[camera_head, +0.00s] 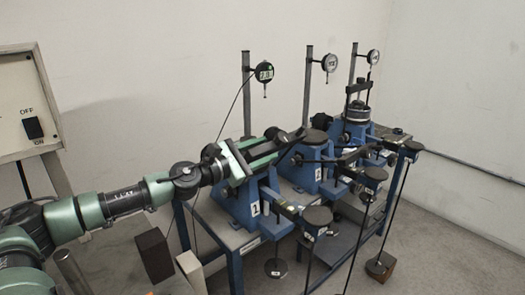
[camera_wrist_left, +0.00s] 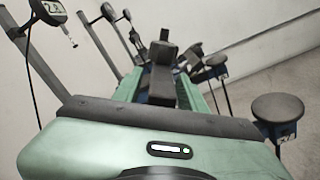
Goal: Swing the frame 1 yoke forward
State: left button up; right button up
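Frame 1 (camera_head: 241,207) is the nearest blue lever frame, with a label "1" on its front. Its dark yoke (camera_wrist_left: 162,82) shows in the left wrist view as a bar with an upright block, lying between my fingers. My left gripper (camera_head: 266,150) reaches in from the left over the top of frame 1; it also shows in the left wrist view (camera_wrist_left: 164,78). Its two green fingers stand apart on either side of the yoke. Whether either finger touches the yoke is unclear. The gripper hides much of frame 1's top in the head view. My right gripper is not in view.
Frame 2 (camera_head: 300,172) and frame 3 (camera_head: 355,132) stand behind in a row on the same table. Dial gauges (camera_head: 264,72) on posts rise behind the frames. Round-topped weights (camera_head: 318,216) hang at the front right. A switch box (camera_head: 22,105) stands at left.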

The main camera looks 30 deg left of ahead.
pick_arm(q)
notch_tip(320, 180, up, 20)
jog(key=p, duration=1.5)
